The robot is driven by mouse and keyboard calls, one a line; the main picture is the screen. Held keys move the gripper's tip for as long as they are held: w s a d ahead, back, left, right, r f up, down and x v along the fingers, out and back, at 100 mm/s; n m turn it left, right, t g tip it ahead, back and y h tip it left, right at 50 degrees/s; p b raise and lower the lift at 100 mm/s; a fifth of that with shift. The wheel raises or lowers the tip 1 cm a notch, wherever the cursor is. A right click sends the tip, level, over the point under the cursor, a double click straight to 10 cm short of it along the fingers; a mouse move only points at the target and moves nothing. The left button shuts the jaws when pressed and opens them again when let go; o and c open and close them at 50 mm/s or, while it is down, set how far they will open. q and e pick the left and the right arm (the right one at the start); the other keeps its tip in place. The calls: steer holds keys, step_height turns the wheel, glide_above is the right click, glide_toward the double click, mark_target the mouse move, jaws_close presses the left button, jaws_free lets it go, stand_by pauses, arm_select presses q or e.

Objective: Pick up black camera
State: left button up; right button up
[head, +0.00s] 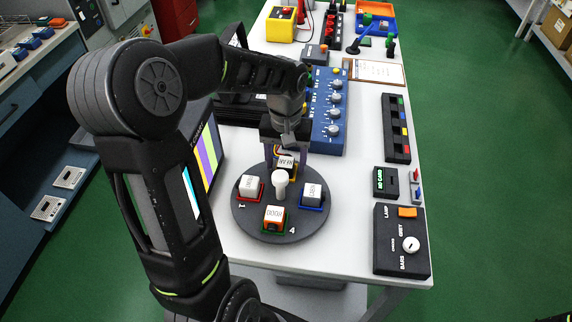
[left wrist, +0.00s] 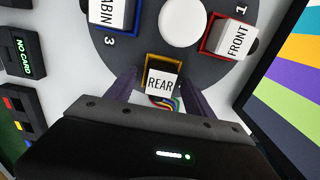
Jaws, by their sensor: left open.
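A small camera block labelled REAR (head: 286,164) sits in a yellow-edged slot at the back of a round dark turntable (head: 250,222). Its top is white and its body looks dark. My left gripper (head: 285,152) is directly above it, pointing down and open, and partly hides it in the head view. In the left wrist view the REAR block (left wrist: 162,84) stands between the two spread fingers of my left gripper (left wrist: 160,78), with coloured wires beside it. Whether the fingers touch it cannot be told. My right gripper is not in view.
The turntable also holds blocks FRONT (head: 249,186), HOOD (head: 273,216) and CABIN (head: 312,193) around a white centre knob (head: 280,182). A blue knob panel (head: 328,115) stands close behind and right. A monitor (head: 205,160) is at left. Black control boxes (head: 400,255) line the right edge.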

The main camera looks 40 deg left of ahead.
arm_select(q)
jaws_close()
stand_by(0.6)
